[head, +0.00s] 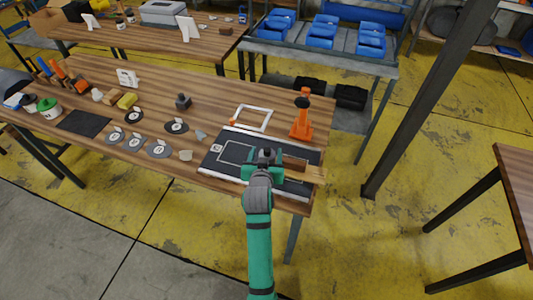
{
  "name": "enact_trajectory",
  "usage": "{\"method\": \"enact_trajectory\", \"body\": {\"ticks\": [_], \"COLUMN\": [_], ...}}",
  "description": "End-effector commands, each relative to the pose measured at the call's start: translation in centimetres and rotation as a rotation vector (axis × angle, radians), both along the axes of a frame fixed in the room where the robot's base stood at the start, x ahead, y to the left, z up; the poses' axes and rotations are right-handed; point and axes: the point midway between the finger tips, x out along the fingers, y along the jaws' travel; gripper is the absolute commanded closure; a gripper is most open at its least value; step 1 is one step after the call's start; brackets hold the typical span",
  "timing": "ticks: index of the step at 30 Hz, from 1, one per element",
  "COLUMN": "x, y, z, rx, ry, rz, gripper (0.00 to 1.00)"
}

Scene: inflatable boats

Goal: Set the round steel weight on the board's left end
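A black board (212,163) with a white outline lies at the right part of the wooden table. My green arm reaches over it from the front, and my gripper (265,157) is over the board's middle to right part, seen from behind. The arm hides its fingertips and whatever is between or below them. I cannot make out a round steel weight with certainty. A small dark grey knobbed block (183,101) stands on the table behind and left of the board. The board's left end looks bare apart from its markings and a small white label.
An orange stand (302,118) with a dark top is behind the board's right side, near a white square frame (254,118). Several round discs (159,148) lie left of the board. A dark post (425,105) rises right of the table.

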Motion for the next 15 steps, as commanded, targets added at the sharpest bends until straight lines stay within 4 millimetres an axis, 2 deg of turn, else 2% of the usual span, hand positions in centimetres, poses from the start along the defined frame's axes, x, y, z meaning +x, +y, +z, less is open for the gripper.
{"method": "enact_trajectory", "body": {"ticks": [1, 5, 9, 15], "x": [-0.1, -0.1, -0.1, -3.6], "y": [-0.3, -0.3, -0.4, 0.1], "z": [-0.6, -0.5, 0.8, 2.3], "rx": [0.001, 0.001, 0.000, 0.000], "ry": [0.012, 0.013, 0.009, 0.007], "rz": [-0.006, -0.006, -0.007, -0.003], "gripper": [0.34, 0.34, 0.34, 0.34]}}
